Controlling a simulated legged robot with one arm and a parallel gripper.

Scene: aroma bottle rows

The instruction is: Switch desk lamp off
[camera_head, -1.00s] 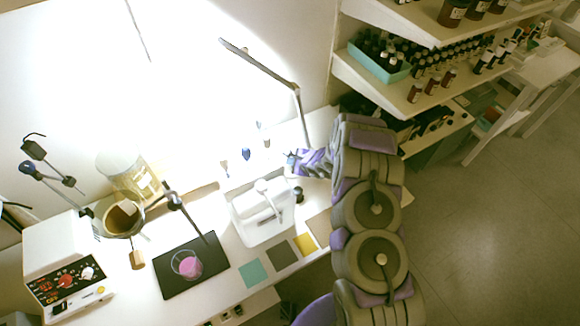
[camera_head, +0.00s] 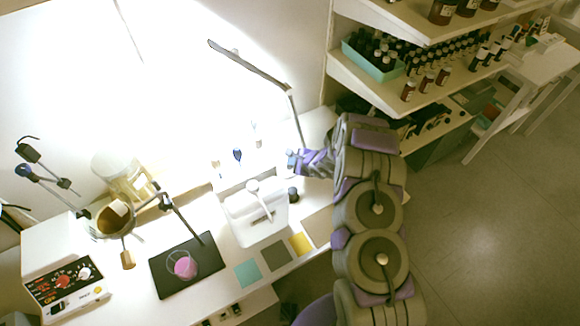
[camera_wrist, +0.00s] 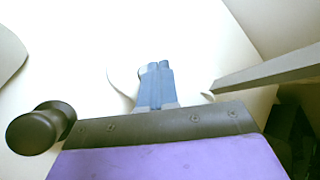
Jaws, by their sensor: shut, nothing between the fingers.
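The desk lamp (camera_head: 250,65) has a thin dark jointed arm rising from the back right of the white bench, and its head reaches left. Bright light floods the wall and bench below it, so it looks lit. My gripper (camera_head: 290,160) is low over the bench, just left of the lamp's lower pole. In the wrist view the blue fingers of my gripper (camera_wrist: 156,70) are together and empty. A pale rounded shape (camera_wrist: 122,78) lies beside and partly behind the fingers; glare hides its detail. The grey lamp pole (camera_wrist: 265,72) slants at right. I cannot make out a switch.
A white container (camera_head: 255,218) stands left of my gripper, with a dark round-topped item (camera_head: 293,195) close by, also in the wrist view (camera_wrist: 38,128). Shelves of bottles (camera_head: 430,65) are at right. A black mat (camera_head: 187,265) lies on the bench. Floor at right is clear.

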